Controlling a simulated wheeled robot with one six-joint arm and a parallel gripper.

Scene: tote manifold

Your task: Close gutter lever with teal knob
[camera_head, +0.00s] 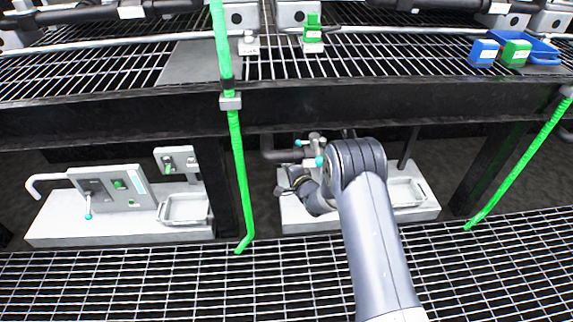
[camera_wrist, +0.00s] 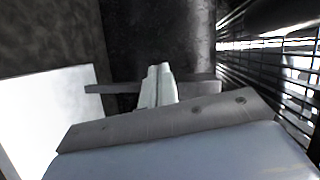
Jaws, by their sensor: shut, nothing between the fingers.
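Teal knobs show in the head view on the middle station: one small teal knob (camera_head: 299,143) at upper left and a larger teal knob (camera_head: 319,161) right beside my arm. I cannot tell which one belongs to the gutter lever. My gripper (camera_wrist: 160,70) is shut and empty in the wrist view, pointing at a dark surface. No teal knob shows there. In the head view my arm reaches to the middle station.
A black beam (camera_head: 400,103) crosses above the stations. A green hose (camera_head: 237,150) hangs left of my arm, another (camera_head: 520,160) at right. Grey trays (camera_head: 184,220) stand on white bases. A pale panel (camera_wrist: 50,110) lies left of my fingers, a grating (camera_wrist: 265,45) right.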

